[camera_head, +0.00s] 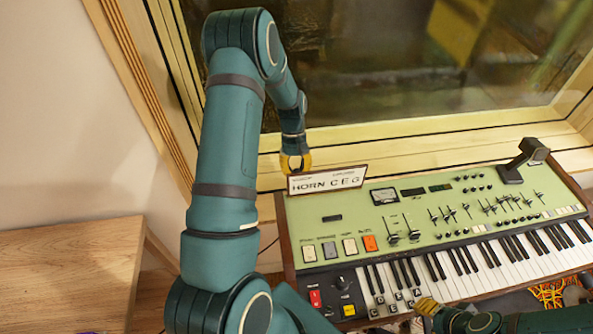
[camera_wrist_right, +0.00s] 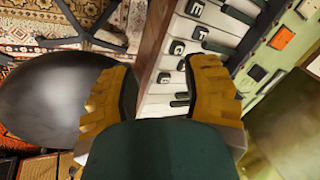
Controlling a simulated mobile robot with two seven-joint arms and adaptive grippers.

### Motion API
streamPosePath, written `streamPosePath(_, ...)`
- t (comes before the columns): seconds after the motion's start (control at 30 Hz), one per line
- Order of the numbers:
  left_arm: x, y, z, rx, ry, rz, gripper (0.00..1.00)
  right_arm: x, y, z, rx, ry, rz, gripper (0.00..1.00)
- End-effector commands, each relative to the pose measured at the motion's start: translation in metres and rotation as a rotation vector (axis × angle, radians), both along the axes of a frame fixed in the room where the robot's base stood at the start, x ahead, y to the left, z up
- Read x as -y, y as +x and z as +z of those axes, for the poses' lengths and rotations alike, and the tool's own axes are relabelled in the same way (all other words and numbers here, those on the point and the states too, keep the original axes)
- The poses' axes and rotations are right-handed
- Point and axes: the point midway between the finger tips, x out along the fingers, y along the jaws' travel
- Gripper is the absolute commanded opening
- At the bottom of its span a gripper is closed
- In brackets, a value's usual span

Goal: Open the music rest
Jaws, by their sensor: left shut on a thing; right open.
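The music rest (camera_head: 327,179) is a small framed white panel reading "HORN C E G". It stands tilted up at the back left edge of the green keyboard (camera_head: 330,228). My left gripper (camera_head: 295,164) is shut on the top left edge of the rest; its fingertips are partly hidden behind the panel. My right gripper (camera_wrist_right: 160,95) is open and empty, with its yellow fingers beside the keyboard's left end. In the head view its yellow fingertips (camera_head: 428,306) show low over the front of the white keys.
A dark lamp-like fixture (camera_head: 522,160) stands at the keyboard's back right. A window with a wooden sill (camera_head: 430,147) lies behind. A wooden bench (camera_head: 70,270) is at the left. A dark round seat (camera_wrist_right: 55,95) and patterned rug (camera_wrist_right: 50,22) show in the right wrist view.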

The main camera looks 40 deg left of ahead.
Motion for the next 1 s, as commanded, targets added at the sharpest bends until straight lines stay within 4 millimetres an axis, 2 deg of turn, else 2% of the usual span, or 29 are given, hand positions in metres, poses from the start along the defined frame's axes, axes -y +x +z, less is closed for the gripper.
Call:
streamPosePath(0.6,0.000,-0.001,-0.005,-0.007,-0.002,-0.001,0.00,0.000,0.000,-0.001,-0.001,0.000,0.000,0.47)
streamPosePath(0.63,0.000,-0.001,-0.005,-0.007,-0.002,-0.001,0.00,0.000,0.000,-0.001,-0.001,0.000,0.000,0.49)
streamPosePath(0.77,0.000,-0.001,-0.005,-0.007,-0.002,-0.001,0.00,-0.003,0.002,0.000,-0.002,-0.001,0.000,0.04)
streamPosePath(0.8,0.000,-0.001,-0.005,-0.008,-0.003,-0.001,0.00,-0.005,0.004,0.000,-0.005,-0.001,-0.002,0.00)
streamPosePath(1.0,0.000,-0.002,-0.005,-0.008,-0.004,-0.001,0.00,-0.033,0.026,0.006,-0.031,-0.004,-0.040,0.00)
